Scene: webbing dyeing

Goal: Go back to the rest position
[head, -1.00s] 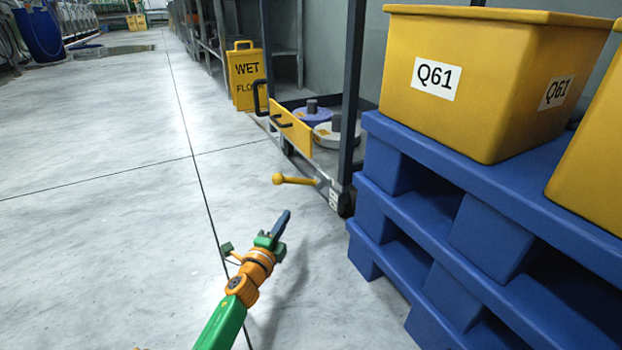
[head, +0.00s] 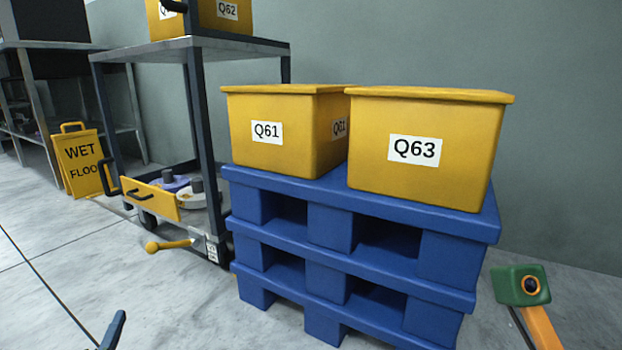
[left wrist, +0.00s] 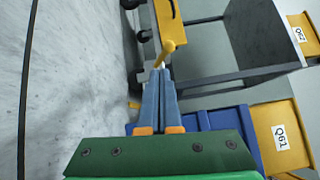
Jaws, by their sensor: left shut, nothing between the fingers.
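My left gripper (head: 114,328) shows only as blue fingers at the bottom left edge of the head view, low above the floor. In the left wrist view its two blue fingers (left wrist: 160,76) are together with nothing between them. Their tips overlap the view of the cart's yellow ball-ended lever (left wrist: 168,47); I cannot tell whether they touch it. In the head view the lever (head: 168,245) stands clear to the right of the fingers. A green and orange part of my right arm shows at the right; its gripper is out of view.
Blue stacked pallets (head: 345,208) bear yellow bins Q61 (head: 270,155) and Q63 (head: 425,175). A grey wheeled cart (head: 205,110) stands to their left, with a yellow panel (head: 150,199) low down. A wet-floor sign (head: 80,172) stands further left. The floor at left is clear.

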